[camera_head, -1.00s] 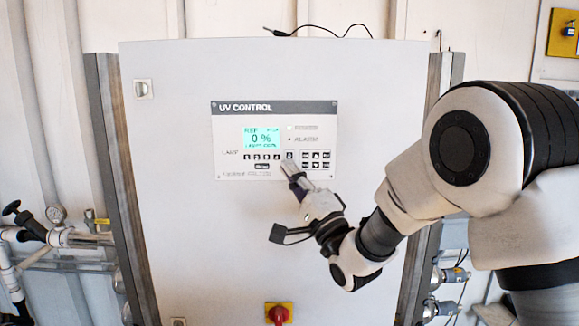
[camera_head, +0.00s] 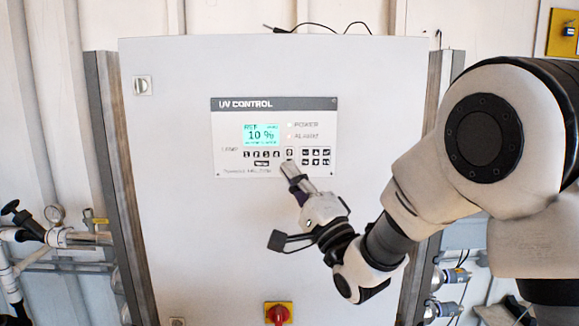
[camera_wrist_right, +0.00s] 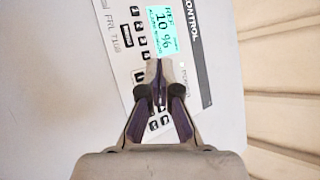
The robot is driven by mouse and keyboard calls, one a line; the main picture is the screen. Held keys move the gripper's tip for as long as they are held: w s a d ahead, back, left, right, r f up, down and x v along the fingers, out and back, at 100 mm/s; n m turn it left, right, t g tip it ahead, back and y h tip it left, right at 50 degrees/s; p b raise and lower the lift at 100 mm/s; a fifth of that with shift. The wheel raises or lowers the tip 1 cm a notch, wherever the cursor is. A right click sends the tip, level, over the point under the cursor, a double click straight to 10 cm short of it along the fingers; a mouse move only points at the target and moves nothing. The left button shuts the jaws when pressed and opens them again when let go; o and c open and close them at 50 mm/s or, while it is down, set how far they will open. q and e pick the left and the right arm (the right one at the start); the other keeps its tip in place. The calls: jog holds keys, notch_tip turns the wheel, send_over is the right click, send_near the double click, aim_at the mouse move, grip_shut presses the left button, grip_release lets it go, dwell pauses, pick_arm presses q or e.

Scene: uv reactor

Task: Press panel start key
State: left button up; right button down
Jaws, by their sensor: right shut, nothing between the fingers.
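The UV CONTROL panel (camera_head: 228,135) is a white plate with a grey title bar on the cabinet front. Its green display (camera_head: 262,134) reads about 10 %. Rows of small dark keys sit below the display; a single key (camera_head: 289,153) stands between the number keys and the right key block (camera_head: 315,156). I cannot tell which key is the start key. My right gripper (camera_head: 288,167) is shut and empty, its tips just below that single key. In the right wrist view, the tips (camera_wrist_right: 158,64) hide part of the keypad; contact cannot be told. My left gripper is not in view.
A red rotary switch on a yellow plate (camera_head: 278,313) sits low on the cabinet door (camera_head: 180,230). A black cable lies on the cabinet top.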

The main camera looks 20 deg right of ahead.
jog(key=s, duration=0.1)
jog(key=s+a, duration=0.1)
jog(key=shift+s+b, duration=0.3)
jog(key=shift+s, duration=0.1)
jog(key=shift+d+f, duration=0.1)
jog(key=d+f+m+g+h, duration=0.2)
jog(key=f+g, duration=0.2)
jog(key=f, duration=1.4)
jog(key=d+f+m+g+h, duration=0.1)
jog(key=f+g+h, duration=0.2)
jog(key=f, duration=1.5)
jog(key=s+d+f+n+g+h, duration=0.1)
jog(key=s+f+n+g, duration=0.15)
jog(key=s+f, duration=0.5)
jog(key=s+d+f+n+g, duration=0.15)
jog(key=s+f+g, duration=0.3)
jog(key=f, duration=0.65)
jog(key=s+f+n+g, duration=0.2)
jog(key=s+n+g, duration=0.1)
jog(key=s, duration=0.4)
jog(key=s+d+f+n+g+h, duration=0.1)
jog(key=s+f+n+g, duration=0.2)
jog(key=s, duration=0.4)
jog(key=s+d+f+n+g, duration=0.1)
jog(key=s+f+n+g, duration=0.1)
jog(key=s+n, duration=0.3)
jog(key=shift+s+f+n+g+h, duration=0.35)
jog(key=shift+s+g, duration=0.25)
jog(key=shift+s, duration=0.45)
